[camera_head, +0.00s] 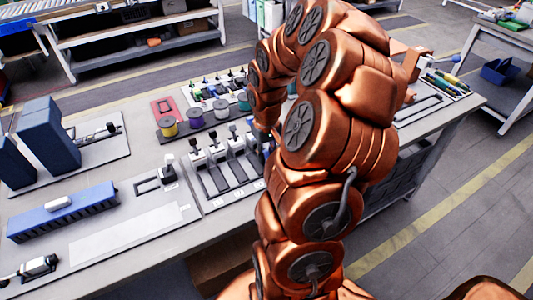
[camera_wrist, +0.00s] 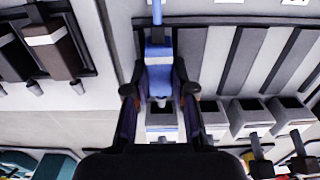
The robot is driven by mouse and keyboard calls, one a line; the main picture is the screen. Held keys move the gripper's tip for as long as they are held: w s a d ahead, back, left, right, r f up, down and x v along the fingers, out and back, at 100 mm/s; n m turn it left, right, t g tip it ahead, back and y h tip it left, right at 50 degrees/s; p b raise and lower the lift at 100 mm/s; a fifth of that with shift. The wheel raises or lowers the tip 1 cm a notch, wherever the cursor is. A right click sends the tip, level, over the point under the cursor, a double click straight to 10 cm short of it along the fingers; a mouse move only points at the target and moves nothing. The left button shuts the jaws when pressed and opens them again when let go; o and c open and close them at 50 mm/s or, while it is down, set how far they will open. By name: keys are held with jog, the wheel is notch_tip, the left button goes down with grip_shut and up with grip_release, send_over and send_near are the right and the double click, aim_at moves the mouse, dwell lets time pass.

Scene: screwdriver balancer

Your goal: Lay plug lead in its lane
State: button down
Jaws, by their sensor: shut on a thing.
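In the wrist view my gripper (camera_wrist: 160,92) is shut on a blue plug lead (camera_wrist: 158,78), with one finger on each side. I cannot tell whether the lead touches the lane floor. Pale blocks with dark openings (camera_wrist: 240,115) stand at the lane ends.
Dark plugs (camera_head: 197,146) stand at the neighbouring lanes. Behind the board are coloured spools (camera_head: 168,126) and a rack of small tools (camera_head: 210,88). A blue ribbed holder (camera_head: 65,212) and dark blue boxes (camera_head: 48,138) are at left.

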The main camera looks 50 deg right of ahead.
jog(key=c, duration=0.9)
grip_release()
notch_tip(320, 180, up, 12)
